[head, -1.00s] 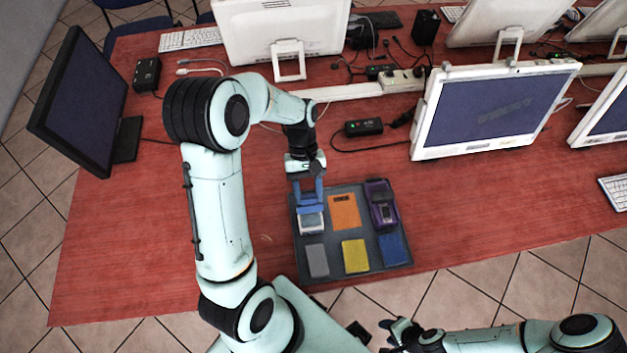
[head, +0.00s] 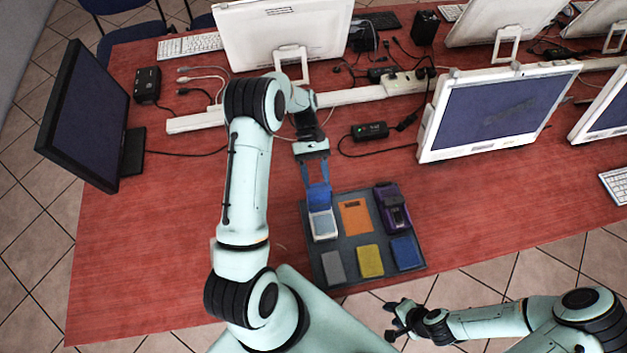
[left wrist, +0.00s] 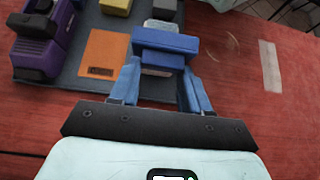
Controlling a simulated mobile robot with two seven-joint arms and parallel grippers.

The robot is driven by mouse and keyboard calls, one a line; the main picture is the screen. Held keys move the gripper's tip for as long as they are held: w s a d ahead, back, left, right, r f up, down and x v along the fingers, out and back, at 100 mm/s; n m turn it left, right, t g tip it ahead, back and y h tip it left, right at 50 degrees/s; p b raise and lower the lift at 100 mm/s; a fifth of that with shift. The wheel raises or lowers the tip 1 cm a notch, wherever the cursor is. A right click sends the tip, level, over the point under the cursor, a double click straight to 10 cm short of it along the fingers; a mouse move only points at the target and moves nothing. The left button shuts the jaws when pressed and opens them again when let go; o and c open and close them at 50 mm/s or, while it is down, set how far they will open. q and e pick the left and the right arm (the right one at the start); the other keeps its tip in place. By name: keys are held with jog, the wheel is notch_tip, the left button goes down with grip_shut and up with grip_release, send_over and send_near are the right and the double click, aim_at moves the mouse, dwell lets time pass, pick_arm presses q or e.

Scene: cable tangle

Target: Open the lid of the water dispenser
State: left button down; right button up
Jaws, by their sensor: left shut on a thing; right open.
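The small white dispenser (head: 323,225) with a blue lid (head: 318,197) stands in the left back compartment of the grey tray (head: 346,254). The lid stands tilted up at the dispenser's far edge. My left gripper (head: 316,178) is shut on the blue lid, coming from the far side. In the left wrist view, the blue fingers (left wrist: 160,84) reach either side of the blue lid (left wrist: 165,42); most of the white body is hidden behind it. My right gripper (head: 394,319) is open and empty, low in front of the table, apart from the tray.
The tray also holds an orange case (head: 355,216), a purple device (head: 392,207) and grey, yellow and blue blocks. Behind are a power strip (head: 404,83), a black adapter (head: 370,131) with cables, and monitors (head: 497,112). The red table is clear left of the tray.

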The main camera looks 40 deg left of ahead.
pick_arm(q)
jog(key=shift+w+a+f+g+h, duration=0.15)
jog(key=shift+a+f+g+h, duration=0.15)
jog(key=shift+f, duration=0.15)
jog(key=shift+w+a+f+g+h, duration=0.1)
jog(key=shift+a+f+g+h, duration=0.1)
jog(key=shift+f+g, duration=0.15)
jog(key=shift+f, duration=0.1)
jog(key=c, duration=0.5)
grip_release()
jog(key=v, duration=0.7)
jog(key=shift+w+a+r, duration=0.1)
jog(key=shift+r, duration=0.2)
